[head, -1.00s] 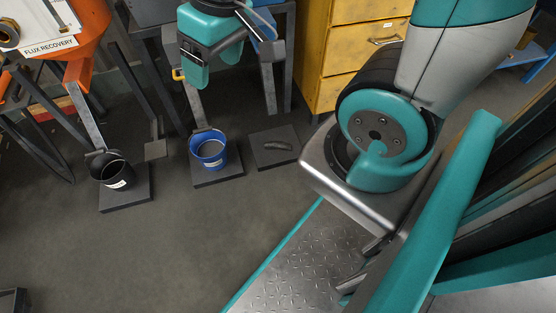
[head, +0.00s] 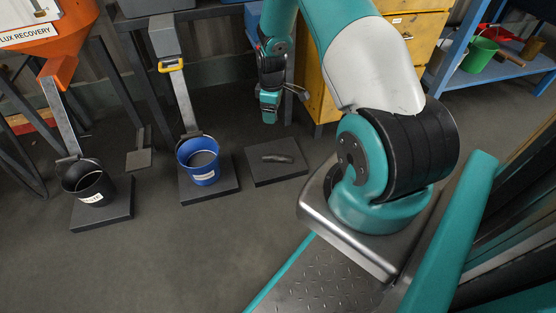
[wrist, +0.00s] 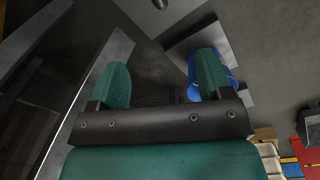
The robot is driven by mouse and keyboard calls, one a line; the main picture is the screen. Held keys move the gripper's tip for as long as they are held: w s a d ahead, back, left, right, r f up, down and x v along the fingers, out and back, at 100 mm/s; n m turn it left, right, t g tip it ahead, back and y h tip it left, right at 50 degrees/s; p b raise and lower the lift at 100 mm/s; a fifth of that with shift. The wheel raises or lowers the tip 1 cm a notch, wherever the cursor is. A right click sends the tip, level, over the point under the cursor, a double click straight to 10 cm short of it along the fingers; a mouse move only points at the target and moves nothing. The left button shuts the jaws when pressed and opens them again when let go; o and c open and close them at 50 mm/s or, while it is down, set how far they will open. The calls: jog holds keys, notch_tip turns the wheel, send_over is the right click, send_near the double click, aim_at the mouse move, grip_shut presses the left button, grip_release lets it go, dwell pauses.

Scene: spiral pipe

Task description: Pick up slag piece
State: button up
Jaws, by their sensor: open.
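The slag piece (head: 277,158) is a dark, slightly curved, elongated lump. It lies on a flat dark slab (head: 290,174) on the floor, to the right of the blue bucket. My gripper (head: 269,113) hangs in the air, above and beyond the slag in the head view, and is empty. In the wrist view my gripper (wrist: 161,82) shows two teal fingers spread wide with nothing between them.
The blue bucket (head: 198,160) and a black bucket (head: 88,183) stand on slabs to the left under sloping chutes. The blue bucket (wrist: 229,69) is partly behind the right finger in the wrist view. A yellow drawer cabinet (head: 320,92) stands behind. Foreground floor is clear.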

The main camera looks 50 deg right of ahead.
jog(key=s+d+f+n, duration=0.15)
jog(key=d+f, duration=0.25)
jog(key=f, duration=0.4)
jog(key=b, duration=0.7)
send_over(285, 156)
notch_tip(285, 156, down, 11)
jog(key=shift+f, duration=0.15)
notch_tip(285, 156, down, 6)
jog(key=b, duration=0.5)
jog(key=shift+s, duration=0.1)
jog(key=c, duration=1.1)
